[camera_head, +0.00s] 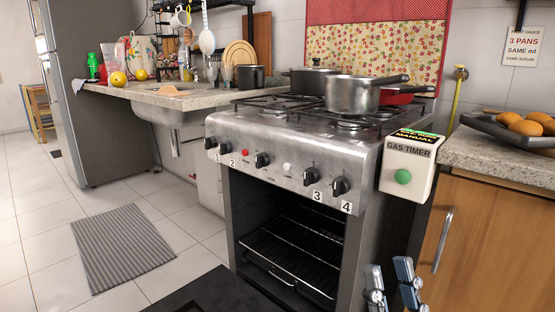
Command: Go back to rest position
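My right gripper (389,266) shows at the bottom right edge. Its two fingers point up and stand apart with nothing visible between them. It is in front of the stove (290,140), close to the right side of the oven opening. The rest of the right arm is out of view. My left gripper is not in view.
The oven (290,250) is open, with wire racks inside and a dark flat panel (205,295) low in front. A grey pot (352,95) stands on the stove. A gas timer box (408,165) and wooden cabinet (490,240) are at right. Floor at left is clear around a striped mat (122,245).

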